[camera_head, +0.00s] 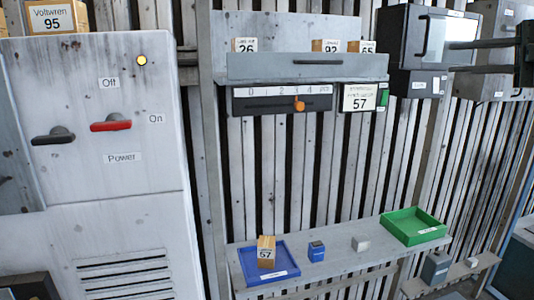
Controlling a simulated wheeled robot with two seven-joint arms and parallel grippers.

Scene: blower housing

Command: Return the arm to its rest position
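My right gripper (456,57) reaches in from the right edge at the upper right. Its two dark fingers point left and are spread apart with nothing seen between them. It shows in front of a dark box with a window (424,38); I cannot tell whether it touches the box. My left gripper is not in view.
A grey panel (75,190) with two switch handles and a lit yellow lamp fills the left. A shelf (340,264) carries a blue tray (247,263) with a block marked 57, two small blocks, and a green tray (421,237). A slider unit (282,98) hangs above.

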